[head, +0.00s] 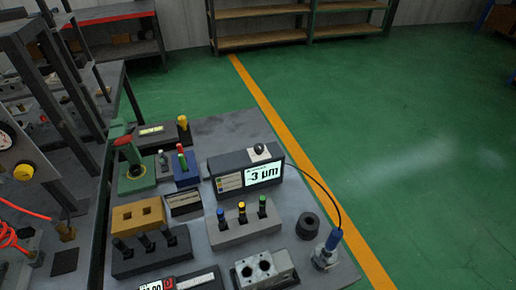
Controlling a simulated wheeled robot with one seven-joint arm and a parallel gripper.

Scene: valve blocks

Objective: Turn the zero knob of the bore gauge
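The bore gauge (222,182) is a dark box on the grey table, with a lit screen reading about 3 µm; the sign in front of the figure is hard to make out. A small dark round knob (259,148) sits on a pale plate on top of the box, towards its right end; I take it for the zero knob. Nothing covers it. A black cable runs from the box's right side to a blue-topped metal probe (326,250) at the table's right edge. My gripper is not in view.
In front of the gauge stand a grey block with several coloured plugs (245,229), a metal valve block (265,271) and a dark ring (308,226). A green fixture (135,175) and a blue block (186,172) stand left. Green floor (420,150) lies open right.

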